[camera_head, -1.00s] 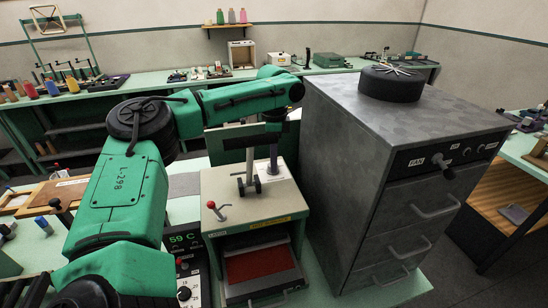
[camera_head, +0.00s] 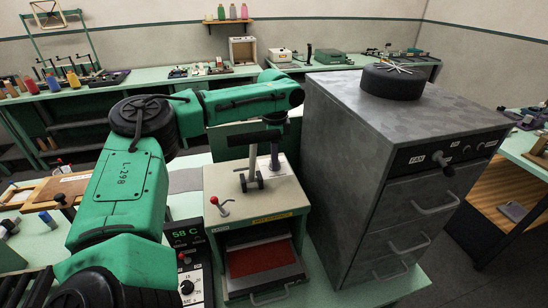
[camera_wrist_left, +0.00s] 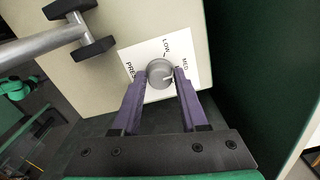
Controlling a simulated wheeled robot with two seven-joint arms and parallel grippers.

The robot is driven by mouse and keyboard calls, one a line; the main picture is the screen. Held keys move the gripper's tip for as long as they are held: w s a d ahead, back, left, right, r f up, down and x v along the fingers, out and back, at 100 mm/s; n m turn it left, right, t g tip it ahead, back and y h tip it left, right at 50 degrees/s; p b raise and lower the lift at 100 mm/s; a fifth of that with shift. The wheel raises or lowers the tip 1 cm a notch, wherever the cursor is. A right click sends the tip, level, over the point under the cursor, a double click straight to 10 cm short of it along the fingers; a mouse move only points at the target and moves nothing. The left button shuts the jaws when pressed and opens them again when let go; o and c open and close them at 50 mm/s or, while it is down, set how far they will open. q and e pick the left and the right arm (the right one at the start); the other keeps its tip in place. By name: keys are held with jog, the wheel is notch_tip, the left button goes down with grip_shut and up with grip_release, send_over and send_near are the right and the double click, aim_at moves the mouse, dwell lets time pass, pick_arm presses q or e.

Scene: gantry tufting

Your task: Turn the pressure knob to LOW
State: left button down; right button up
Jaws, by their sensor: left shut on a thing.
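The pressure knob (camera_wrist_left: 160,73) is a small grey round knob on a white label plate (camera_wrist_left: 136,57) on the cream press box (camera_head: 225,190). LOW is printed above the knob, MED to its right, and part of the pressure lettering shows at its left. A pale mark on the knob sits on its right side, toward MED. My left gripper (camera_wrist_left: 160,76) has purple fingers, one on each side of the knob, shut on it. In the head view my left gripper (camera_head: 275,163) reaches down to the top of the box, and the knob is hidden there. My right gripper is not in view.
A grey lever post (camera_head: 252,165) with a black foot stands close left of the gripper. A red-tipped lever (camera_head: 218,205) is at the box's left edge. The tall grey cabinet (camera_head: 345,150) rises close on the right. A controller (camera_head: 187,255) reads 58 C.

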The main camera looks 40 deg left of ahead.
pick_arm(q)
jog(key=n, duration=1.1)
dwell(0.3)
jog(key=shift+n, duration=0.3)
jog(key=shift+c, duration=2.2)
grip_release()
jog(key=shift+w, duration=0.1)
jog(key=shift+r, duration=0.1)
